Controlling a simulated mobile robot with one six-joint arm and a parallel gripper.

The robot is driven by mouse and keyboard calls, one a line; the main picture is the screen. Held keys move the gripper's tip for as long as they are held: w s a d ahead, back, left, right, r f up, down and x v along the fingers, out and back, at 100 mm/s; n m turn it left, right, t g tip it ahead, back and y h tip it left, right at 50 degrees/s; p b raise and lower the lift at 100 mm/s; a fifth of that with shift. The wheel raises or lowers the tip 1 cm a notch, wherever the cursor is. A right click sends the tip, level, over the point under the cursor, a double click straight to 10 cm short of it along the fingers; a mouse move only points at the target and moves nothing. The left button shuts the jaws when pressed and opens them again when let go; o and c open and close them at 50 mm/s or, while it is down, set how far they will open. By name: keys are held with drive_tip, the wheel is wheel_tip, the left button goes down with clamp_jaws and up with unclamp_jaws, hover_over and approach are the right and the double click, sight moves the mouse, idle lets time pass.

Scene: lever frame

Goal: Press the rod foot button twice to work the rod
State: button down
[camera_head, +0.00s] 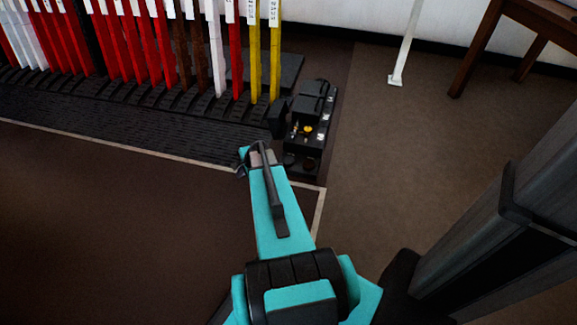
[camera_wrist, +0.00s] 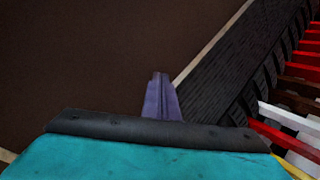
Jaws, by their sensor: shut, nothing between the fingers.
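A black box unit (camera_head: 311,125) stands on the floor at the right end of the lever frame in the head view. It carries a small yellow part (camera_head: 307,131) and dark round parts near its front edge, one of them reddish (camera_head: 309,163). I cannot tell for sure which is the rod foot button. My gripper (camera_head: 243,153) is left of and in front of this unit, apart from it in the picture. In the wrist view my gripper's fingers (camera_wrist: 160,80) are together and empty, pointing over brown floor beside the ribbed black tread. The box unit is not in the wrist view.
A row of red, white, brown and yellow levers (camera_head: 155,50) stands behind the ribbed black tread (camera_head: 130,125). A white post (camera_head: 403,45) and a wooden table (camera_head: 478,45) stand at the back right. Brown floor is clear in front of the tread and to the right.

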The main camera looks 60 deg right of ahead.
drive_tip(key=s+d+f+m+t+h+b, duration=0.1)
drive_tip(key=s+d+m+b, duration=0.15)
drive_tip(key=d, duration=0.55)
drive_tip(key=s+d+m+h+b, duration=0.1)
drive_tip(key=d+m+h+b, duration=0.15)
drive_tip(key=d, duration=0.55)
drive_tip(key=r+m+h+b, duration=0.1)
drive_tip(key=m+h+b, duration=0.1)
drive_tip(key=m+b, duration=0.15)
hover_over(290, 161)
drive_tip(key=shift+m+t+y, duration=0.25)
drive_tip(key=shift+m+t, duration=0.15)
drive_tip(key=shift+m, duration=0.05)
drive_tip(key=shift+f, duration=0.15)
wheel_tip(290, 161, down, 6)
drive_tip(key=b, duration=0.5)
drive_tip(key=shift+w+f+b, duration=0.1)
drive_tip(key=shift+f+b, duration=0.55)
drive_tip(key=shift+f, duration=0.65)
